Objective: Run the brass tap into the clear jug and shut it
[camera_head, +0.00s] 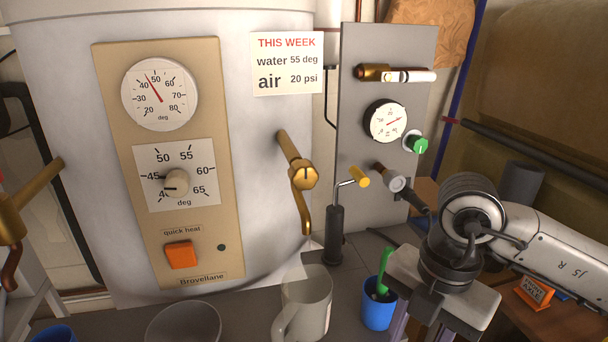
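The brass tap (303,176) sticks out of the white boiler's front, with a round slotted knob and a spout curving down. No stream shows at the spout. A pale, hazy jug (311,302) with a handle on its left stands on the grey surface, below the spout in the picture; I cannot tell whether it is exactly under it. No water can be made out in it. My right gripper (417,326) is at the lower right, pointing down, apart from tap and jug; its fingertips are cut off by the frame's edge. My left gripper is not in view.
A round-rimmed vessel (184,324) stands left of the jug. A blue cup (379,309) with a green-handled item stands right of it. The panel (130,190) carries dials and an orange switch (181,255).

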